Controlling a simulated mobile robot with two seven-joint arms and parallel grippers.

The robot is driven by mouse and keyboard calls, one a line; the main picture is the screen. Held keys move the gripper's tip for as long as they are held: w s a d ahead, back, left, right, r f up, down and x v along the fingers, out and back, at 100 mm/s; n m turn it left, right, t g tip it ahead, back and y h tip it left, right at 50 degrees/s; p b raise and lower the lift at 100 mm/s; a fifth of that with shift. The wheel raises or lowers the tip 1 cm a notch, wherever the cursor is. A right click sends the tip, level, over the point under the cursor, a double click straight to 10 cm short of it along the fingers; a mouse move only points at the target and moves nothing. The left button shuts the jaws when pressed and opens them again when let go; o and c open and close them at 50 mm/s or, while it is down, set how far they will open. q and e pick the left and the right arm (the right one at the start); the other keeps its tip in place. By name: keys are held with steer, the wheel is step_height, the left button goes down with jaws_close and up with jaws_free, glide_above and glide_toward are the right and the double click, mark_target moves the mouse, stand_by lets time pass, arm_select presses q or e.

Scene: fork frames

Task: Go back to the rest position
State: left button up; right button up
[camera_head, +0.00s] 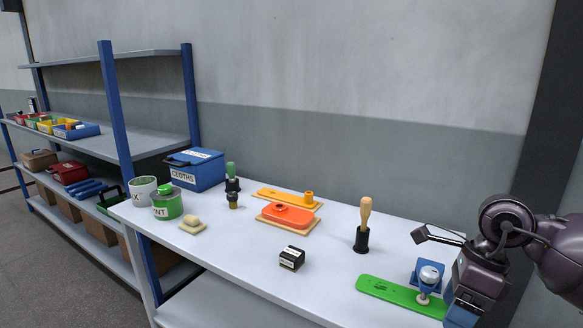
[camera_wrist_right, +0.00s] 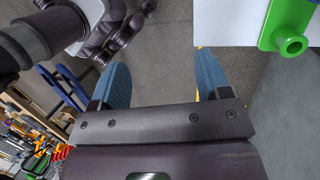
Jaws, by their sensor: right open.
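My right arm enters the camera_head view from the right, with its right gripper (camera_head: 462,317) low at the right edge of the white table. In the wrist view the right gripper (camera_wrist_right: 160,70) has its two blue fingers wide apart, with nothing between them but grey floor behind. A green board (camera_head: 392,295) lies on the table just left of the gripper. A green part with a ring (camera_wrist_right: 292,44) shows at the upper right of the wrist view, apart from the fingers.
The white table (camera_head: 335,268) holds a silver-topped tool (camera_head: 429,277) by a blue block, a wooden-handled tool (camera_head: 365,222), a black box (camera_head: 292,257), an orange board (camera_head: 288,216), a green-lidded can (camera_head: 167,203) and a blue CLOTHS box (camera_head: 196,170). Shelving (camera_head: 110,105) stands at left.

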steer(key=s+a+f+m+t+y, duration=0.25)
steer(key=a+m+y, duration=0.25)
steer(key=a+y, duration=0.25)
steer(key=s+a+f+m+t+y, duration=0.1)
steer(key=s+a+m+y, duration=0.2)
steer(key=a+m+y, duration=0.4)
steer(key=s+d+f+m+t+h, duration=0.1)
steer(key=d+f+m+t+h, duration=0.5)
steer(key=m, duration=0.7)
steer(key=d+f+m+t+h, duration=0.6)
steer(key=m+t, duration=0.3)
steer(key=m, duration=0.3)
steer(key=s+d+f+m+g+h, duration=0.2)
steer(key=s+f+m+g+h, duration=0.3)
steer(key=s+f+m, duration=0.4)
steer(key=s+f+g, duration=0.1)
steer(key=s+f, duration=0.2)
steer(key=f, duration=0.2)
steer(key=shift+d+f+m+h+p, duration=0.15)
steer(key=shift+f+m+h+p, duration=0.05)
steer(key=shift+m+h+p, duration=0.2)
steer(key=shift+g, duration=0.25)
